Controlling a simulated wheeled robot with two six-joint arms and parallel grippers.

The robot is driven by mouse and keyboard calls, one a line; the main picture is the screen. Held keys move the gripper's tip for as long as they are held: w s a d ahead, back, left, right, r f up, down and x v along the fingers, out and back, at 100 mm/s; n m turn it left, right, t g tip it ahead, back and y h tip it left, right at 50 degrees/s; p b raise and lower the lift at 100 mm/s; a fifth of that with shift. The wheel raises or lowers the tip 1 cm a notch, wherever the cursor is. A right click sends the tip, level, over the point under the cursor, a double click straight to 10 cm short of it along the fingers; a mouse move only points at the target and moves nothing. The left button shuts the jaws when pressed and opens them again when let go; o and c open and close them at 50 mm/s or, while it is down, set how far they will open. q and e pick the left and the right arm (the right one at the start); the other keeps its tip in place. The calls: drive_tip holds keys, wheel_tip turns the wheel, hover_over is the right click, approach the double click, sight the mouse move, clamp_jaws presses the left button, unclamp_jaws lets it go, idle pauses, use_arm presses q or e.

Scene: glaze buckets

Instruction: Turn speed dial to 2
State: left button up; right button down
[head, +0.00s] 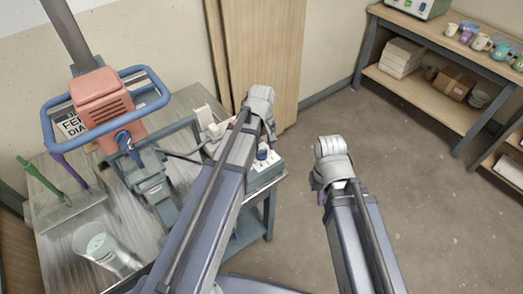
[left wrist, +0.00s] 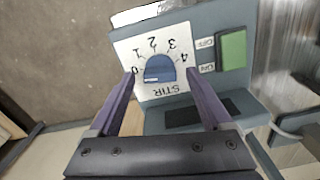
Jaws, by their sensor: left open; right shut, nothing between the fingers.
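The speed dial is a blue knob (left wrist: 159,69) on a white plate marked STIR (left wrist: 180,92), with numbers 0 to 4 around it. In the left wrist view the plate looks upside down, with 2 above the knob. I cannot tell clearly which number the knob points to. My left gripper (left wrist: 161,76) is open, its purple fingers on either side of the knob; contact is not clear. In the head view the control box (head: 265,170) is partly hidden by my left arm and gripper (head: 270,135). My right gripper (head: 319,190) is shut and empty, out over the floor.
A green switch (left wrist: 232,50) with OFF and ON labels is beside the dial plate. The mixer's salmon motor (head: 102,98) and blue guard frame stand at the left. A clear container (head: 105,248) is on the table. Shelves (head: 440,85) with mugs stand at the back right.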

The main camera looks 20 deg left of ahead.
use_arm(q)
clamp_jaws()
idle(0.6)
drive_tip(key=m, duration=0.7)
drive_tip(key=shift+m, duration=0.4)
drive_tip(key=m, duration=0.4)
drive_tip(key=shift+m, duration=1.9)
